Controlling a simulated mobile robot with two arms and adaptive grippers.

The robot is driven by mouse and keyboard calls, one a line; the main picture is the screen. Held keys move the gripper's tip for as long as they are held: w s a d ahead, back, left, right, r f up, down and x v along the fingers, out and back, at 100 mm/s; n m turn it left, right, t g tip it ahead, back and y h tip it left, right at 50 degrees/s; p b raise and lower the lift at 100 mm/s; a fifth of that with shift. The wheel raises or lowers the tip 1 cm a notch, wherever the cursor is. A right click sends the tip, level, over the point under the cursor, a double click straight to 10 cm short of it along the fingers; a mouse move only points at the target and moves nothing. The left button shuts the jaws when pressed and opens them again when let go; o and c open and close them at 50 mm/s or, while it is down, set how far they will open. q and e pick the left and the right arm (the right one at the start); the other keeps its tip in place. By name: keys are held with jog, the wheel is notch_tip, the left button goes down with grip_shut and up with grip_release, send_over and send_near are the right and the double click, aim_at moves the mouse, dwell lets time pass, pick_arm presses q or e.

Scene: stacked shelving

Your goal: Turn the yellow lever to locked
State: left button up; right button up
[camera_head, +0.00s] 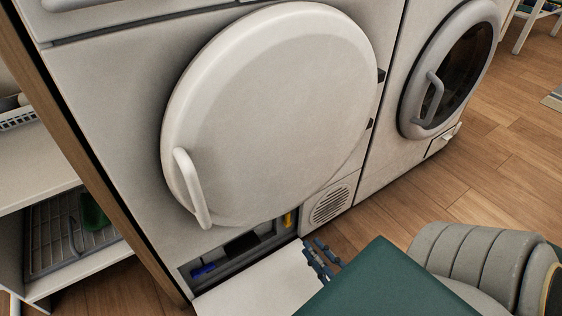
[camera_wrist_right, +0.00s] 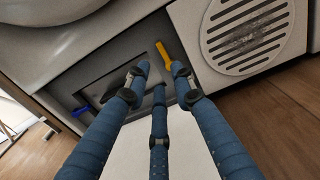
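The yellow lever (camera_head: 288,219) sits at the right end of the recessed compartment under the large round white door of the left machine. In the right wrist view the yellow lever (camera_wrist_right: 163,55) stands tilted just beyond my fingertips. My right gripper (camera_head: 318,250) is just outside the compartment, in front and to the right of the lever. In the wrist view its blue fingers (camera_wrist_right: 158,76) are apart with nothing between them, and a gap shows between them and the lever. My left gripper is out of view.
A blue lever (camera_head: 203,270) is at the compartment's left end. A lowered white flap (camera_head: 255,290) lies in front of the opening. A round vent grille (camera_head: 330,205) is just right of it. A second machine (camera_head: 440,75) stands further right. Wood floor is clear there.

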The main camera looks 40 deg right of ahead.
aim_at(288, 219)
jog(key=w+b, duration=0.1)
jog(key=w, duration=0.2)
jog(key=w+b, duration=0.2)
jog(key=w, duration=0.1)
jog(key=w+d+b, duration=0.1)
jog(key=w, duration=0.2)
jog(key=shift+w+f+b, duration=0.15)
jog(key=shift+w+b, duration=0.25)
jog(key=shift+w+d, duration=0.1)
jog(key=shift+w, duration=0.35)
grip_shut()
